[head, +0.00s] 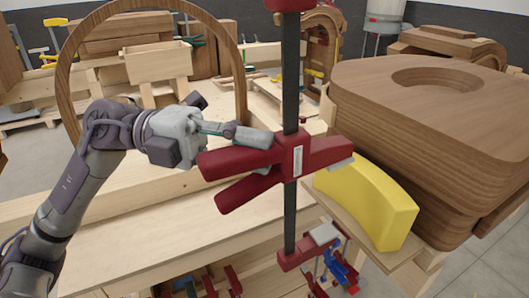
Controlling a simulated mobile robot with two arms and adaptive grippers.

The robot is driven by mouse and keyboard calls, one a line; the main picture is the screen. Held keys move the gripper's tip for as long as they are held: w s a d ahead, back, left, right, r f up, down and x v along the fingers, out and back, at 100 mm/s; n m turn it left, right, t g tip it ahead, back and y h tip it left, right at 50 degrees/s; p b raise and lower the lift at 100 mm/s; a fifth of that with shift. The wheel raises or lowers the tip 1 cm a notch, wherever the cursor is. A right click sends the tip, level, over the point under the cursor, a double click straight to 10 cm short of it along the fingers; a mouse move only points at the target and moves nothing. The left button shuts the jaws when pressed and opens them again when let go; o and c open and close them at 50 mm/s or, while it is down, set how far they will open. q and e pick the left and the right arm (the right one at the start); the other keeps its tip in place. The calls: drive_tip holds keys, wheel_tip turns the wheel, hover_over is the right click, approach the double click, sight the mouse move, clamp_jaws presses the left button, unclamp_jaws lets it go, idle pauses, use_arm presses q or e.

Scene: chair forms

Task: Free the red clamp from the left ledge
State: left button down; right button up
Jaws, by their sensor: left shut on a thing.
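The red clamp (303,155) stands upright in the middle of the head view, with a dark vertical bar, a red sliding body and two red handles on its left side. Its top jaw is cut off by the upper edge. Its lower jaw (305,252) with a pale pad is below the bench top's level. My left gripper (232,131) reaches in from the left and is shut on the clamp near its upper handle. The fingertips are partly hidden by the handle. The ledge (372,242) in view is a pale wooden board beside the clamp's right side.
A yellow curved block (367,202) rests on the board, against a large brown wooden seat form (440,110) at the right. A wooden hoop (70,105) stands behind my left arm. Several clamps (210,285) hang below the bench (150,240). The bench's near left top is clear.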

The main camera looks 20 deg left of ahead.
sight(206, 163)
use_arm(q)
drive_tip(key=shift+s+a+f+b, duration=0.1)
drive_tip(key=shift+s+a+b, duration=0.75)
drive_tip(key=shift+b, duration=0.25)
drive_tip(key=shift+s+a+f+b, duration=0.1)
drive_tip(key=shift+s+a+b, duration=0.5)
drive_tip(key=shift+s+b, duration=0.4)
drive_tip(key=shift+s+a+r+b, duration=0.1)
drive_tip(key=shift+s+a+b, duration=0.2)
drive_tip(key=shift+b, duration=0.1)
